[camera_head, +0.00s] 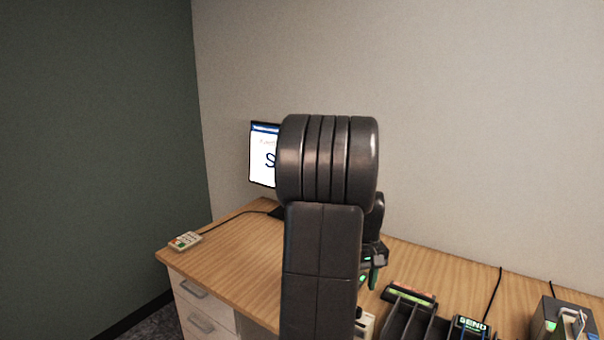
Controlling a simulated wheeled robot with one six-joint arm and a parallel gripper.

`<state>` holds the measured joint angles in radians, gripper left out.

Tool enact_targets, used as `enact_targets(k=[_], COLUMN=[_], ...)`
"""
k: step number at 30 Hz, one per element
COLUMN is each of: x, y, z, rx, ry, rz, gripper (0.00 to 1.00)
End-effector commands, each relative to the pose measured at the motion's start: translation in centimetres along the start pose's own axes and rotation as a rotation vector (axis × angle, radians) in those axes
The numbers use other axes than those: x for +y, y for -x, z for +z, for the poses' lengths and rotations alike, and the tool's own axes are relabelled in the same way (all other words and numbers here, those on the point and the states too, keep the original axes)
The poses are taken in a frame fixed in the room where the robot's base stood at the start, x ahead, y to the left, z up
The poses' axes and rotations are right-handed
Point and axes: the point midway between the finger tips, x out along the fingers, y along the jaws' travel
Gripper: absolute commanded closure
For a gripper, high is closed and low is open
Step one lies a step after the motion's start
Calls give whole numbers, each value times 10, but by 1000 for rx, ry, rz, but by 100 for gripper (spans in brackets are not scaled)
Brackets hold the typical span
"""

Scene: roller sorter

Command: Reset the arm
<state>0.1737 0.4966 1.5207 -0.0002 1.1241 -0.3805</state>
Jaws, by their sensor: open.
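My black arm rises in the middle of the head view, its thick rounded joint in front of the desk and part of the monitor (263,158). My gripper (371,277) shows only partly at the right edge of the arm, low over the wooden desk (235,255). It is open, and I see nothing held in it. The arm hides its other side.
A small keypad (185,241) with a cable lies at the desk's left corner. Dark sorter trays (408,302), one labelled SEND (472,325), stand right of the arm. A grey box (563,318) is at the far right. The left desktop is mostly clear.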

Motion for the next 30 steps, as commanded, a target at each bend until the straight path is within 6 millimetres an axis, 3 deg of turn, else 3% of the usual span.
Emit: enact_targets(k=[6, 9, 27, 30], x=[0, 0, 0, 0], y=[45, 56, -70, -82], z=[-1, 0, 1, 0], rx=[5, 0, -6, -1], ry=[0, 0, -1, -23], rz=[2, 0, -3, 0], gripper=[54, 54, 54, 54])
